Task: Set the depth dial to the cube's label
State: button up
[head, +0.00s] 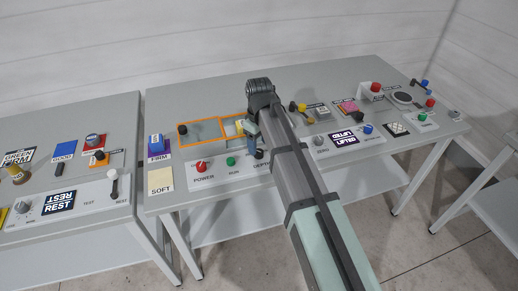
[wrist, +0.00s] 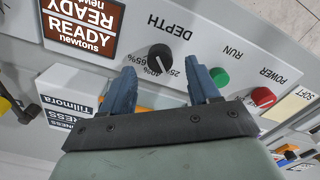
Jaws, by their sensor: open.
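The depth dial (wrist: 160,57), a black round knob with a pale pointer line, sits on the white panel in the wrist view. The word DEPTH and the marks 25%, 40% and 65% are printed around it, upside down. Which mark the pointer meets is too small to tell surely. My gripper (wrist: 163,72) is open, its blue fingers spread either side of the dial's near edge, holding nothing.
On the same panel are a green RUN button (wrist: 219,77) and red POWER button (wrist: 263,97). A READY newtons screen (wrist: 82,24) is on the dial's other side. An orange-framed area (head: 198,132) lies behind. The cream SOFT pad (head: 160,181) is empty.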

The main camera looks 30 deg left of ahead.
aim_at(259, 152)
jog(key=shift+f, duration=1.6)
jog(key=c, duration=1)
jog(key=shift+c, duration=0.2)
